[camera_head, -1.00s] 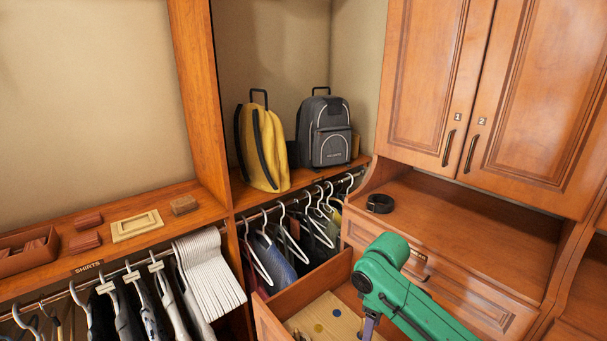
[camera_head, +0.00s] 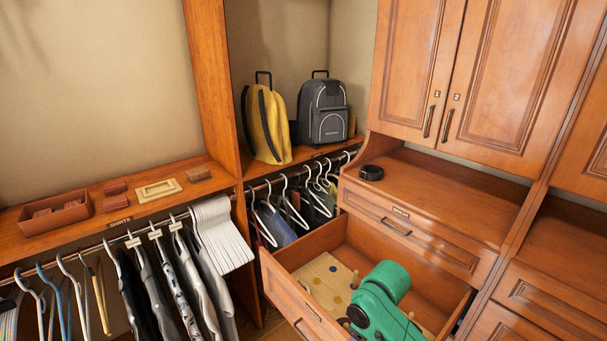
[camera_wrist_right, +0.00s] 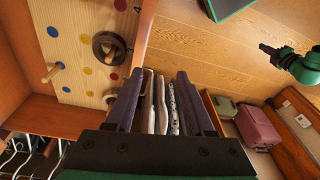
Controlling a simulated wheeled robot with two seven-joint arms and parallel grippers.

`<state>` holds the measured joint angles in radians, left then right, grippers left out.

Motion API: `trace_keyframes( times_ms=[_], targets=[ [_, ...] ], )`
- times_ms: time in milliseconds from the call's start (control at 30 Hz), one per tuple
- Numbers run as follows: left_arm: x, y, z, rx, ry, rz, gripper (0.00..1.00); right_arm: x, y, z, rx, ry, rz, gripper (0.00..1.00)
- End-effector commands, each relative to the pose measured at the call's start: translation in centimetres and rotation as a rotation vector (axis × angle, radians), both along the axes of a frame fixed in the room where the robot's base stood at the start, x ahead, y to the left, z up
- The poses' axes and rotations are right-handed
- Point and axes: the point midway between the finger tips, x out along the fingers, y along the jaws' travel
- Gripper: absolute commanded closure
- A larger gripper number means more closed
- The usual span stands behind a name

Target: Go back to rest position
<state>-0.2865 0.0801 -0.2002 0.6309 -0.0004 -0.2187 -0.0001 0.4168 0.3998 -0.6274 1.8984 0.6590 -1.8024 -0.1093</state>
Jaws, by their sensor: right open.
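In the head view my right arm (camera_head: 380,305), green, reaches over the open drawer at the bottom. Its gripper is hidden there. In the right wrist view my right gripper (camera_wrist_right: 158,85) is open, with dark fingers apart and nothing held. Hanging clothes (camera_wrist_right: 160,110) show in the distance between the fingers. A light wooden board (camera_wrist_right: 85,45) with coloured dots, a peg and dark round items lies beside the fingers. Another green arm part (camera_wrist_right: 300,65) with a dark end shows at the right of the wrist view; its jaw state is unclear.
The open drawer (camera_head: 297,303) holds the board (camera_head: 325,275). A belt (camera_head: 371,173) lies on the cabinet ledge above. Hanging shirts (camera_head: 165,280) fill the left side. A yellow bag (camera_head: 266,125) and a grey backpack (camera_head: 323,113) stand on the shelf. Open floor (camera_wrist_right: 190,40) shows in the wrist view.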

Motion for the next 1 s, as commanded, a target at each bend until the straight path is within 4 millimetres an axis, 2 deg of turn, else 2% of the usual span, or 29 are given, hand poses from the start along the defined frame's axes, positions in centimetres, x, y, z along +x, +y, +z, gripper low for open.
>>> trace_keyframes(
  times_ms=[133, 267, 467, 800, 1000],
  targets=[
    [-0.4, 0.0, 0.0, 0.001, 0.007, 0.0, 1.0, -2.5, 0.7, -1.3, 0.074, -0.028, -0.088, 0.46],
    [-1.6, 0.1, -0.1, 0.003, 0.026, 0.001, 1.0, -4.7, -0.1, -2.2, 0.121, -0.06, -0.211, 0.46],
    [-2.2, 0.1, -0.2, 0.004, 0.036, 0.001, 1.0, -8.3, -3.7, -2.9, 0.129, -0.103, -0.426, 0.46],
    [-1.5, 0.1, -0.1, 0.002, 0.025, 0.001, 1.0, -14.8, -11.7, -2.8, 0.008, -0.158, -0.728, 0.46],
    [-1.4, 0.1, -1.7, 0.002, 0.023, 0.001, 1.0, -13.8, -11.5, -10.5, -0.005, -0.132, -0.722, 0.46]
  ],
)
